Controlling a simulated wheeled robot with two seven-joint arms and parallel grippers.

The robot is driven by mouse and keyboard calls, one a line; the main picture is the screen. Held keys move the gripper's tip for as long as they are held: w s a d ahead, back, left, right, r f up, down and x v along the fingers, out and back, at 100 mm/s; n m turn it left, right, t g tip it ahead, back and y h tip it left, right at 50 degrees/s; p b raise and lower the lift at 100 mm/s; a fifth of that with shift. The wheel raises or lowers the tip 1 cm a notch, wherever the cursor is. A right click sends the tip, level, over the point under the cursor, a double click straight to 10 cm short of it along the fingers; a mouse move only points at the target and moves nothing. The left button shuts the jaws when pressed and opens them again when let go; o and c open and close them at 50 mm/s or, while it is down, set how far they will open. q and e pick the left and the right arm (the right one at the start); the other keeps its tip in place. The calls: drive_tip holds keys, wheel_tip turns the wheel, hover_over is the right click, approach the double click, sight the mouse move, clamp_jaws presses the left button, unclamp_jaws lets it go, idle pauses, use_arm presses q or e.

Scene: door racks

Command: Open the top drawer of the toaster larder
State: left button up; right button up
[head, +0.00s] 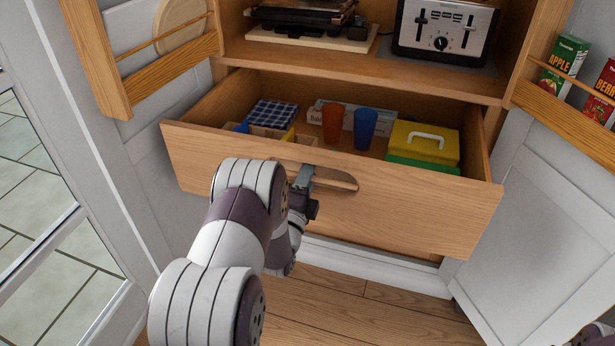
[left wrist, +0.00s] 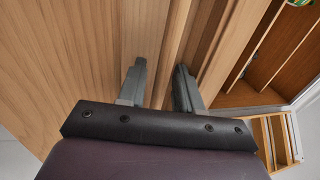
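The top drawer (head: 420,213) of the toaster larder is pulled well out below the toaster shelf, its inside showing from above. The fingertips are partly hidden in the head view. My right gripper is not in view.
In the drawer are a red cup (head: 332,124), a blue cup (head: 365,127), a yellow box (head: 424,144) and a checked cloth (head: 273,114). A toaster (head: 444,30) stands above. Open doors with racks flank the larder at left (head: 170,68) and right (head: 565,120).

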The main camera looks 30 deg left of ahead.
use_arm(q)
drive_tip(key=shift+s, duration=0.1)
drive_tip(key=v, duration=1.2)
drive_tip(key=shift+s+d, duration=0.2)
drive_tip(key=shift+s, duration=0.05)
drive_tip(key=shift+f, duration=0.1)
